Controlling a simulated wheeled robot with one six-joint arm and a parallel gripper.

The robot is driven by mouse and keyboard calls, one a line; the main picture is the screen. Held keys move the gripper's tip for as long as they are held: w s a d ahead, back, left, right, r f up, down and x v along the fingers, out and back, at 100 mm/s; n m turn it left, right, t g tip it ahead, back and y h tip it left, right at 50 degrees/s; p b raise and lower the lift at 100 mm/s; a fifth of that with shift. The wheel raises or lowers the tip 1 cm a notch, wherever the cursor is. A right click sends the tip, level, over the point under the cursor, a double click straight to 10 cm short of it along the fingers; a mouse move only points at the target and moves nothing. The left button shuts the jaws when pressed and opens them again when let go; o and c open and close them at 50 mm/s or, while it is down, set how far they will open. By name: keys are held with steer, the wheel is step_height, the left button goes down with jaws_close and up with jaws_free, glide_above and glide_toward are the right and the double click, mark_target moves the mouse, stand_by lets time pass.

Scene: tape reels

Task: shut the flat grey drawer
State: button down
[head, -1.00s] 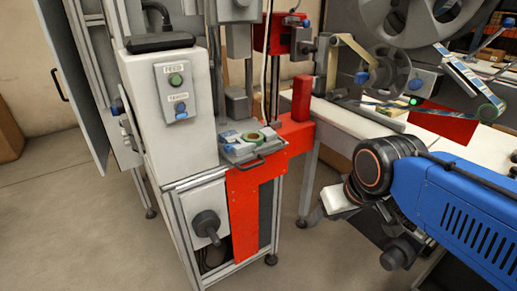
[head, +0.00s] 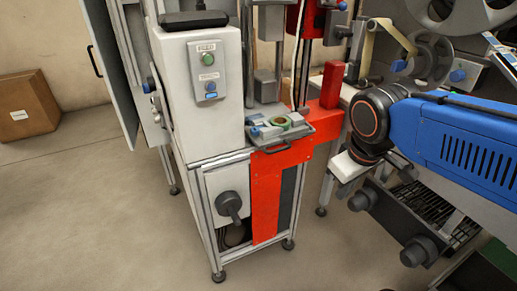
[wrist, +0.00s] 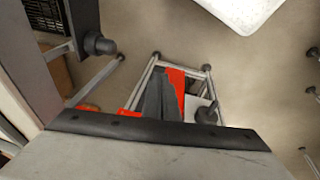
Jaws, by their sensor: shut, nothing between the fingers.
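The flat grey drawer (head: 268,150) juts out at the front of the machine, above the red panel, with a dark handle on its front. The drawer is not clear in the wrist view.
The white control box (head: 195,100) stands left of the drawer. A red post (head: 331,85) rises right of it. A dark handwheel (head: 229,203) sticks out below. A cardboard box (head: 28,105) sits on the floor at far left. The floor in front is clear.

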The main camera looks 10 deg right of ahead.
steer(key=w+a+r+n+g+h, duration=0.2)
steer(key=w+a+r+n+h, duration=0.3)
steer(key=w+a+n, duration=0.7)
steer(key=a+r+n+t+h, duration=0.2)
steer(key=a+n+t+h, duration=0.3)
steer(key=a, duration=1.4)
steer(key=w+d+f+g, duration=0.1)
steer(key=w+d+f, duration=0.1)
steer(key=d, duration=0.3)
steer(key=w+d+f+n+g+y, duration=0.1)
steer(key=w+d+f, duration=0.1)
steer(key=d, duration=0.4)
steer(key=shift+w+f, duration=0.25)
steer(key=shift+f, duration=0.55)
steer(key=shift+d, duration=0.2)
steer(key=w+d, duration=0.3)
steer(key=d, duration=0.7)
steer(key=w+d, duration=0.4)
steer(key=d, duration=0.7)
steer(key=shift+d, duration=0.15)
